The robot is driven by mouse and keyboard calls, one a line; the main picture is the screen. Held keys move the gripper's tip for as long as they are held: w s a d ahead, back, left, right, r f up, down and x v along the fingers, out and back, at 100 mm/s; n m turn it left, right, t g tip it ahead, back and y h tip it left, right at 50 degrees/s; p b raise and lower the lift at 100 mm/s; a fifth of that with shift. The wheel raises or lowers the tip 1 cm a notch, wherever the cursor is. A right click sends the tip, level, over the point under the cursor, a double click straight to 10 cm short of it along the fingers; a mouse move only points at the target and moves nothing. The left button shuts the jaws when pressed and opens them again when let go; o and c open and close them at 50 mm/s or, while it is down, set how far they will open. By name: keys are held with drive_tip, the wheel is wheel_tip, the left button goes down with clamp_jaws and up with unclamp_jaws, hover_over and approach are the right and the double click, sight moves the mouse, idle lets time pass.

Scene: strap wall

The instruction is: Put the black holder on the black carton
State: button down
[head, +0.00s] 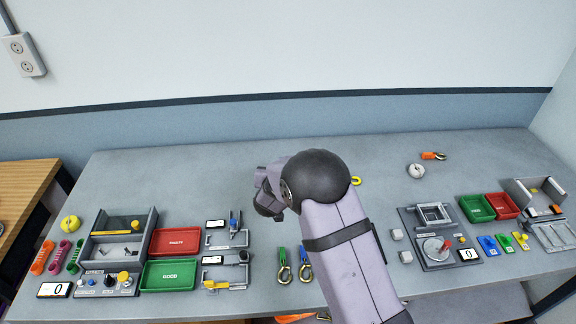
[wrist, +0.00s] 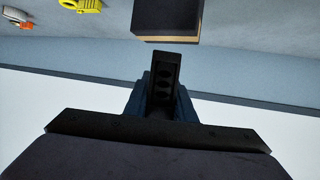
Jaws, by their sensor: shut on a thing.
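In the wrist view my gripper (wrist: 164,100) has its two dark blue jaws closed on a narrow black piece with several round openings, which looks like the black holder (wrist: 165,72). It sticks out beyond the jaws. Just past its end, at the top of the view, is a black box-like thing with a tan edge, which looks like the black carton (wrist: 167,18). A narrow gap shows between them in the picture; their real distance I cannot tell. In the head view my arm hides the jaws, the holder and the carton.
The grey bench (head: 180,195) has free room at the back. Red (head: 175,241) and green trays (head: 169,275) and clamps stand left of my arm. A grey fixture (head: 436,240) and more trays stand right. A yellow item (wrist: 82,5) shows in the wrist view.

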drive_tip(key=w+d+r+m+h, duration=0.1)
drive_tip(key=w+d+r+h, duration=0.1)
drive_tip(key=w+r, duration=0.3)
drive_tip(key=shift+d+r+m, duration=0.2)
drive_tip(key=shift+r+m, duration=0.1)
drive_tip(key=shift+r, duration=0.15)
drive_tip(key=shift+s, duration=0.1)
drive_tip(key=shift+f+p, duration=1)
drive_tip(key=shift+f, duration=4)
drive_tip(key=shift+f, duration=0.1)
drive_tip(key=shift+f, duration=0.15)
drive_tip(key=c, duration=1.5)
unclamp_jaws()
